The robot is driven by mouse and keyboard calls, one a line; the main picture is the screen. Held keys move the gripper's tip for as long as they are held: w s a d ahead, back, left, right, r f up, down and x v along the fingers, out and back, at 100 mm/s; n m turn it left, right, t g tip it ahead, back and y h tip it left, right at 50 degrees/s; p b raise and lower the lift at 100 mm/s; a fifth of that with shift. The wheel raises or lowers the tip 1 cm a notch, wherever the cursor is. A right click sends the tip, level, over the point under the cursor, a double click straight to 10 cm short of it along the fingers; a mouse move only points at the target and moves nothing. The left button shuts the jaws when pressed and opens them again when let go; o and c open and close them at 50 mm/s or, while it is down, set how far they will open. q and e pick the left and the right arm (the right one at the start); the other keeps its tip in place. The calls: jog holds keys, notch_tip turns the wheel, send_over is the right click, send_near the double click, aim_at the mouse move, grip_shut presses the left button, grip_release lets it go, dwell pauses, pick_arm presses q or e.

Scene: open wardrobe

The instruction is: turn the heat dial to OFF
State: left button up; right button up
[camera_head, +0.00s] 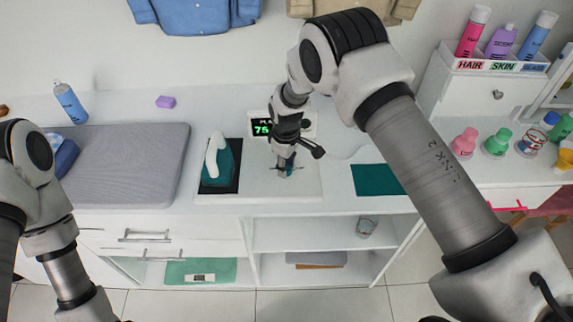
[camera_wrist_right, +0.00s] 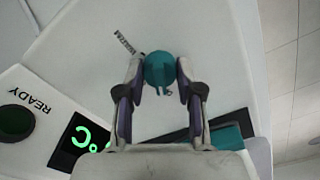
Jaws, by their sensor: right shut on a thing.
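The heat dial is a round teal knob (camera_wrist_right: 158,68) in the right wrist view, on a pale panel. Small dark lettering beside it is too small to read. My right gripper (camera_wrist_right: 159,74) is shut on the knob, with a fingertip on either side. In the head view the right gripper (camera_head: 285,170) is over the white panel (camera_head: 306,188), and only a bit of teal shows between its fingers.
A teal and white iron (camera_head: 218,160) stands on a dark plate left of the panel. A grey padded board (camera_head: 130,165) and a blue bottle (camera_head: 70,102) are further left. A teal mat (camera_head: 375,179) lies to the right. Several bottles (camera_head: 497,142) stand at far right.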

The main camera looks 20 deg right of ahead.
jog(key=shift+s+f+n, duration=0.2)
jog(key=shift+f+n, duration=0.05)
jog(key=shift+n, duration=0.55)
jog(key=o, duration=1.2)
jog(key=shift+w, duration=0.1)
jog(key=shift+w+a, duration=0.1)
jog(key=shift+r, duration=0.1)
notch_tip(320, 180, up, 12)
jog(key=shift+f, duration=0.1)
